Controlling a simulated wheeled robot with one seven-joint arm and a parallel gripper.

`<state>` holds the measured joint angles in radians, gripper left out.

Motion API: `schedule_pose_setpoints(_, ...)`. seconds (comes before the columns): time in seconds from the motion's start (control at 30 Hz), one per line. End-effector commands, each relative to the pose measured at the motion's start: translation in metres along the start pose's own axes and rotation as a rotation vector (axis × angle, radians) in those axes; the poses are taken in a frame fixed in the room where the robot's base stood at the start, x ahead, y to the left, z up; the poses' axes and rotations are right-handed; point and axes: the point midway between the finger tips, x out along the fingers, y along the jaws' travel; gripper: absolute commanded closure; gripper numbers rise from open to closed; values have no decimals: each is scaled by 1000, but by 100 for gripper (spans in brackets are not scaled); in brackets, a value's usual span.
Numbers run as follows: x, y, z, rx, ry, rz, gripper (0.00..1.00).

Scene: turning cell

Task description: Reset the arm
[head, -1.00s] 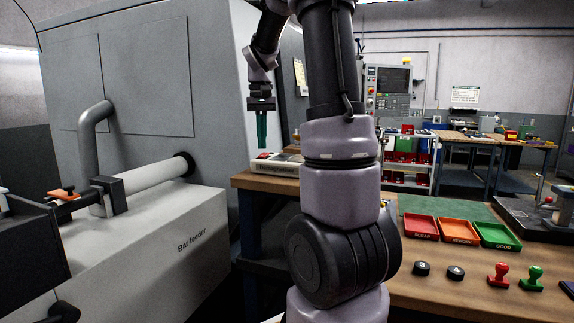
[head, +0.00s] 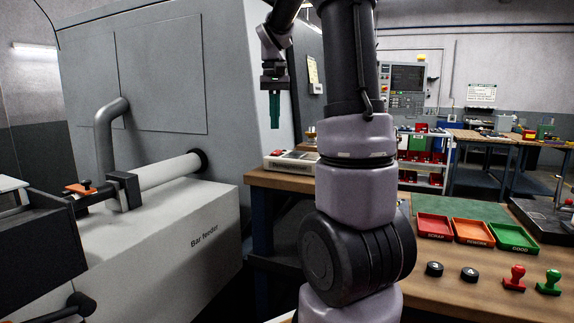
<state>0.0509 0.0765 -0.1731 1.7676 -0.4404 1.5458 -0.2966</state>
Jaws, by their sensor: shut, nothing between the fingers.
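My gripper (head: 275,106) hangs at the end of my arm in the upper middle of the head view, left of my upper arm links. Its dark green fingers point straight down and are shut together with nothing between them. It is in the air in front of the grey machine wall, above the left end of the wooden bench (head: 460,297). My arm rises from the bottom centre and hides part of the bench and the background.
A bar feeder (head: 205,222) stands at left. On the bench are scrap (head: 434,226), rework (head: 472,232) and good (head: 511,238) trays, red (head: 515,279) and green (head: 549,283) stamps, and two black pucks (head: 434,269). A white-topped box (head: 292,159) lies at the bench's left end.

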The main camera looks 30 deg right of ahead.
Motion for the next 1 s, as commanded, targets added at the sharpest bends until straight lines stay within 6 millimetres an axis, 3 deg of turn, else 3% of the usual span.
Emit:
schedule_pose_setpoints(0.23, -1, -1, 3, -2, 6, -5, 100)
schedule_pose_setpoints(0.37, -10, -8, 25, -12, 52, -42, 100)
schedule_pose_setpoints(0.57, -24, -26, 95, -34, 196, -156, 100)
schedule_pose_setpoints(0.8, -17, -44, 179, -40, 374, -293, 100)
schedule_pose_setpoints(1.0, -2, -49, 221, -30, 475, -367, 100)
